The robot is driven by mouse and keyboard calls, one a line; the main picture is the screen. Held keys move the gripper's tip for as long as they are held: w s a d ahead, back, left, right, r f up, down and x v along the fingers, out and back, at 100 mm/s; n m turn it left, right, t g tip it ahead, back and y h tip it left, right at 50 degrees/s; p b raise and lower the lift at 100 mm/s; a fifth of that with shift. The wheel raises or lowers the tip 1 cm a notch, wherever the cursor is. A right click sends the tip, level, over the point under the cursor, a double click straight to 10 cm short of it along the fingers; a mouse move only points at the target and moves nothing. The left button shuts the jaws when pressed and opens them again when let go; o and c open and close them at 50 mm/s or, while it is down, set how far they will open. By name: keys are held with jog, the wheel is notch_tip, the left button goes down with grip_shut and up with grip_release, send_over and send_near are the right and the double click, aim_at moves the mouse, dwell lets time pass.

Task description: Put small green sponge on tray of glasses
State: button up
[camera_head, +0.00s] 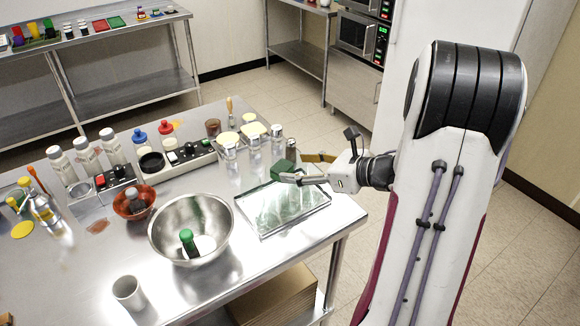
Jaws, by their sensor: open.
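A small dark green block that looks like the sponge (282,169) shows at the far right edge of the tray. The tray of glasses (262,233) lies on the steel table right of the mixing bowl; clear, greenish glass shapes fill it and are hard to tell apart. My gripper (290,179) reaches in from the right, over the tray's far right part, and is open. Its fingers are right beside the green block and partly overlap it in the picture. I cannot tell whether they touch it, or whether the block rests on the tray or behind it.
A steel bowl (167,232) holding a green-topped item (187,240) stands left of the tray. Several lidded jars (254,148) stand close behind the tray. A white cup (128,292) and a red-brown bowl (121,205) are farther left. The table's right edge is close to the tray.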

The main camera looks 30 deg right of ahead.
jog(key=v, duration=0.6)
jog(key=shift+r, duration=0.1)
dwell(0.6)
jog(key=w+d+r+m+h, duration=0.1)
jog(key=w+r+m+h, duration=0.55)
jog(key=m, duration=0.35)
jog(key=s+a+r+m+g+h, duration=0.1)
jog(key=s+a+r+m+h, duration=0.4)
jog(key=m, duration=0.6)
jog(key=s+a+f+m+g+y, duration=0.2)
jog(key=s+a+m+g+y, duration=0.1)
jog(key=s+a+m, duration=0.6)
jog(key=s+a+f+m+g+y, duration=0.3)
jog(key=s+a+m, duration=0.7)
jog(key=s+a, duration=0.1)
jog(key=shift+s+a+m, duration=0.25)
jog(key=shift+s+m, duration=0.05)
jog(key=shift+s, duration=0.25)
